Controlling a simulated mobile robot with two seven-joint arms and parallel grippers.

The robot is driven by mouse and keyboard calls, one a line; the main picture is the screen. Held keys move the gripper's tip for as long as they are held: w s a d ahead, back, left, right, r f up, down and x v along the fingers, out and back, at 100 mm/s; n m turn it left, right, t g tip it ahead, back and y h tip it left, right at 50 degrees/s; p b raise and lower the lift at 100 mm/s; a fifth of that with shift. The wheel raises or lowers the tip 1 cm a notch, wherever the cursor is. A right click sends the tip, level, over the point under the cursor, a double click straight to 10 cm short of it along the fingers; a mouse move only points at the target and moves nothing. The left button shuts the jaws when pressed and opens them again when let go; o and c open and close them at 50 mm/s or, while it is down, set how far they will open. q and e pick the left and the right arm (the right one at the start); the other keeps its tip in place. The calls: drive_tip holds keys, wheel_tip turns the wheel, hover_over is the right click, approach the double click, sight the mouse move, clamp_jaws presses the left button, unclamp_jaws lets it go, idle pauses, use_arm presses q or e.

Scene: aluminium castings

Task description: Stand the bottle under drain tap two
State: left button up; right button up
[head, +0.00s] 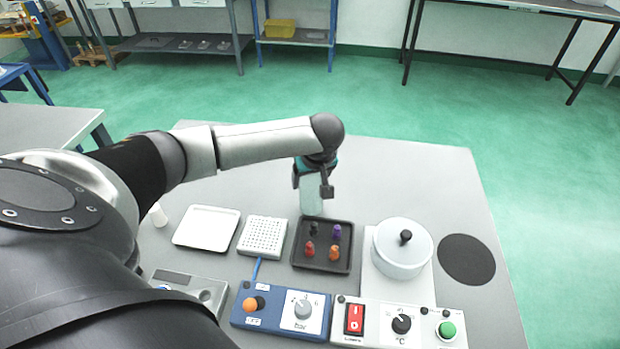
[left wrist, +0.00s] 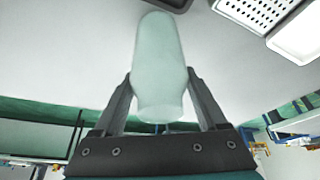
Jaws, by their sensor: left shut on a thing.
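The bottle is pale green and translucent; in the head view the bottle (head: 311,197) hangs below my left gripper (head: 314,178), just behind the dark peg tray. In the left wrist view the bottle (left wrist: 160,50) sits between the two fingers of the left gripper (left wrist: 160,78), which are shut on its sides. I cannot tell whether its lower end touches the table. I make out no drain tap in either view. My right gripper is not in view.
On the grey table (head: 410,180) stand a white tray (head: 207,228), a white perforated rack (head: 262,236), a dark tray (head: 322,264) with coloured pegs, a lidded white pot (head: 402,255), a black round mat (head: 466,259) and control boxes in front. The table's back right is clear.

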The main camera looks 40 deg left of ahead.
use_arm(q)
drive_tip(key=o, duration=0.9)
drive_tip(key=shift+f, duration=0.15)
drive_tip(key=o, duration=0.4)
